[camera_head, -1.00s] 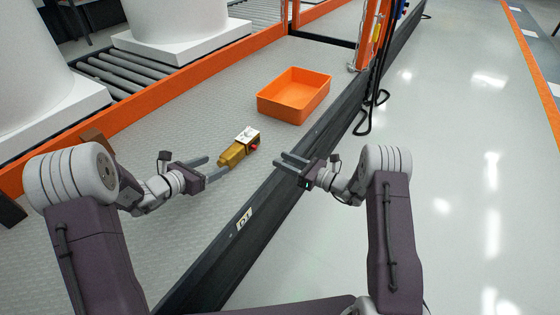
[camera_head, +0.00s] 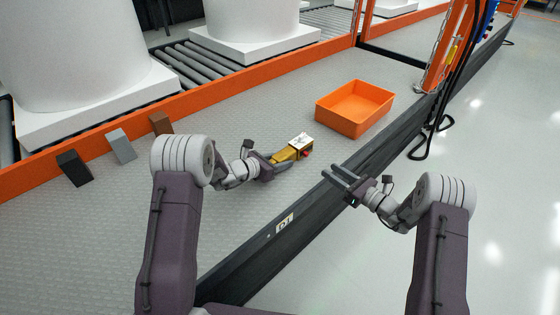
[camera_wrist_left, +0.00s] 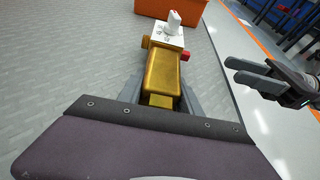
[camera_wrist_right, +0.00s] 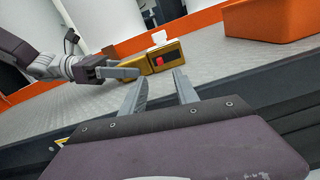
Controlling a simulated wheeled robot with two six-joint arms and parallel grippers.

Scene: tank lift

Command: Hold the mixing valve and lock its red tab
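The mixing valve (camera_head: 292,151) lies on the grey deck, with a brass body and a white top plate (camera_head: 301,139) bearing a small white upright piece. Its red tab (camera_head: 307,154) is on the side facing my right arm and also shows in the right wrist view (camera_wrist_right: 159,61). My left gripper (camera_head: 281,162) has its fingers on either side of the brass body (camera_wrist_left: 162,72); they look spread about as wide as the right ones, and contact is unclear. My right gripper (camera_head: 340,174) is open and empty, apart from the valve, near the deck's dark front edge.
An orange bin (camera_head: 355,107) stands on the deck beyond the valve. Black (camera_head: 74,168), grey (camera_head: 121,146) and brown (camera_head: 161,123) blocks stand along the orange rail at left. A dark beam (camera_head: 262,240) edges the deck. White tanks stand behind.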

